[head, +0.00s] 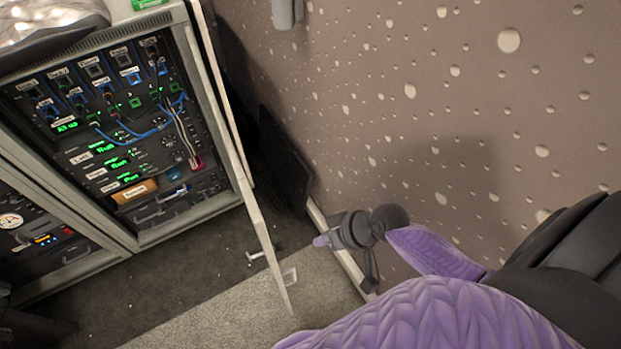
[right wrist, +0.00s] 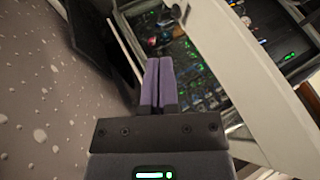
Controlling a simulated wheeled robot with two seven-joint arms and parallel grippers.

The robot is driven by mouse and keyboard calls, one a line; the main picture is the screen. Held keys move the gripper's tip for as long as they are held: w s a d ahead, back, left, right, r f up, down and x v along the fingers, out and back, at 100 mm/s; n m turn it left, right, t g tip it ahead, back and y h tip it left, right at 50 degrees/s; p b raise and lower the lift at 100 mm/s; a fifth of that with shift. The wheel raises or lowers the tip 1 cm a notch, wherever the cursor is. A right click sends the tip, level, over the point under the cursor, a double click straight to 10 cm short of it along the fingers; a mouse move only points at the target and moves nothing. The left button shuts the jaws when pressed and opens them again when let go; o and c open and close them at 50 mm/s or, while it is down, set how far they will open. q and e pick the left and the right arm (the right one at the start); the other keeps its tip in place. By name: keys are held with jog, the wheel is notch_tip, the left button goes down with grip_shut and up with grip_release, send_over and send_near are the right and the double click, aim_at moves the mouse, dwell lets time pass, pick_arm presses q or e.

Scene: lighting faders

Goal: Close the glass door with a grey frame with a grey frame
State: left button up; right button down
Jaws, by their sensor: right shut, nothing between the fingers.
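The glass door with a grey frame (head: 255,215) stands swung open from the right side of the rack cabinet (head: 140,238). I see it nearly edge-on, and its glass is hard to make out. A small handle (head: 264,253) sticks out near its near end. In the right wrist view a broad pale grey frame bar (right wrist: 235,75) crosses on the right. My right gripper (head: 322,241) is shut and empty, on the wall side of the door, apart from it in the head view. Its purple fingers (right wrist: 158,62) are pressed together in the wrist view. My left gripper is not in view.
The cabinet holds panels with blue cables (head: 150,132) and green displays. A speckled wall (head: 450,90) rises close on the right. A dark flat panel (head: 285,155) leans by the wall behind the door. Grey carpet (head: 225,305) lies clear in front.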

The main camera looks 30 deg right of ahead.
pick_arm(q)
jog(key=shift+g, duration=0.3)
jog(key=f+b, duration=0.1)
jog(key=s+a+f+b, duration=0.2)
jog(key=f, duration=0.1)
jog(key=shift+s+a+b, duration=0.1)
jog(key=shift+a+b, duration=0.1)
jog(key=shift+b, duration=0.1)
pick_arm(e)
jog(key=w+a+f, duration=0.3)
jog(key=a+f, duration=0.3)
jog(key=a, duration=0.1)
jog(key=shift+w+a+f, duration=0.25)
jog(key=shift+a+f, duration=0.05)
jog(key=shift+a, duration=0.05)
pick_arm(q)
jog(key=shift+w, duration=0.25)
